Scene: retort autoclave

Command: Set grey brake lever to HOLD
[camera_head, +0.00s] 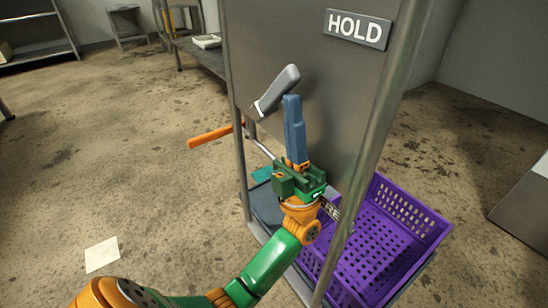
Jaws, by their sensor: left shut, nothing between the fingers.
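The brake lever has a grey handle (278,90) and points up and to the right on the metal panel (300,45). A HOLD sign (357,29) is fixed near the top of the panel, above and right of the handle. A second sign low on the panel is mostly hidden behind my arm. My left gripper (292,100) is shut and empty, its blue fingers pointing up just right of and below the grey handle. I cannot tell whether the fingertips touch it. My right gripper is not in view.
An orange-handled lever (210,137) sticks out left of the panel. A purple crate (420,212) stands low at the right, behind a metal post (375,125). A paper sheet (102,254) lies on the floor at left. Shelving (38,47) stands far back; the left floor is mostly clear.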

